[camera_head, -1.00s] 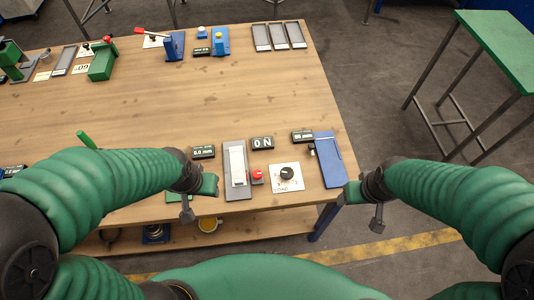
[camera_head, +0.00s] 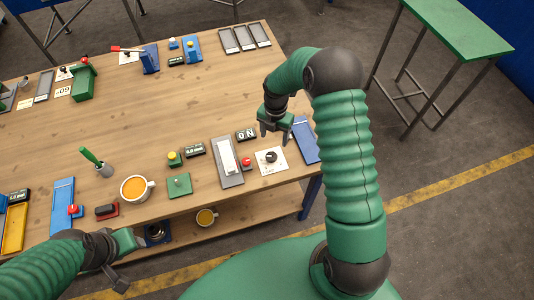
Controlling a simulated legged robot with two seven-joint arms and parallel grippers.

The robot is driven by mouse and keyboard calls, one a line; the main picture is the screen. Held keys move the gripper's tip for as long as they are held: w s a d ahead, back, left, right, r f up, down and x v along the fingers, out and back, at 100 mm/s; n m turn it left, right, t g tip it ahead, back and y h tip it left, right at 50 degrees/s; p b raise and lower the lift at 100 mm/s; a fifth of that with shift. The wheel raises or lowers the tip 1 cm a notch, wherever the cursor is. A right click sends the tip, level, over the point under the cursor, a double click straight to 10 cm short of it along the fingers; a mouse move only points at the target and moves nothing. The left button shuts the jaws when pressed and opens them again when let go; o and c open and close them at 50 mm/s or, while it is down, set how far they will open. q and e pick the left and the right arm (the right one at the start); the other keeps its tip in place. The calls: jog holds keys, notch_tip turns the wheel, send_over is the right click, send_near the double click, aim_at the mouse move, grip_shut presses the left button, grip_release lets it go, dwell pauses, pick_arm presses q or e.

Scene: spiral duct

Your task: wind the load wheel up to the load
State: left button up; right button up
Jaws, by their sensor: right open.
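I cannot tell for sure which part is the load wheel. A round black knob (camera_head: 271,157) stands on a white marked plate (camera_head: 266,168) near the table's right front edge. A blue device (camera_head: 304,138) lies to its right, at the table edge, partly hidden by my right arm. My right gripper (camera_head: 274,134) is open, fingers down and apart, above and beyond the knob, left of the blue device. It hides what lies between them. My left gripper (camera_head: 122,264) is low at the front left, off the table edge; only one finger shows clearly.
An "ON" display (camera_head: 246,134) stands behind. An orange-filled cup (camera_head: 137,188) and green-handled tool (camera_head: 92,156) are to the left. The table middle (camera_head: 150,110) is clear.

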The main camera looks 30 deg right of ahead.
jog(key=p, duration=0.2)
send_over(273, 155)
jog(key=f, duration=0.7)
jog(key=shift+d, duration=0.2)
jog(key=a+f, duration=0.1)
jog(key=f, duration=0.1)
jog(key=a+f, duration=0.1)
jog(key=f, duration=0.1)
jog(key=shift+s+a+p, duration=0.1)
jog(key=shift+a+p, duration=0.05)
jog(key=shift+p, duration=0.2)
jog(key=shift+a+f, duration=0.1)
jog(key=shift+f, duration=0.35)
jog(key=shift+d+f, duration=0.1)
jog(key=shift+d, duration=0.3)
jog(key=shift+d+f, duration=0.2)
jog(key=shift+d, duration=0.4)
jog(key=shift+c, duration=0.9)
jog(key=shift+d, duration=0.15)
jog(key=shift+c, duration=2.5)
jog(key=shift+a+r, duration=0.1)
jog(key=shift+a, duration=0.6)
jog(key=c, duration=0.7)
pick_arm(q)
jog(key=shift+w+d+r, duration=0.1)
jog(key=shift+r, duration=0.7)
jog(key=shift+w+d+r, duration=0.1)
jog(key=shift+r, duration=0.7)
pick_arm(e)
jog(key=shift+d, duration=0.25)
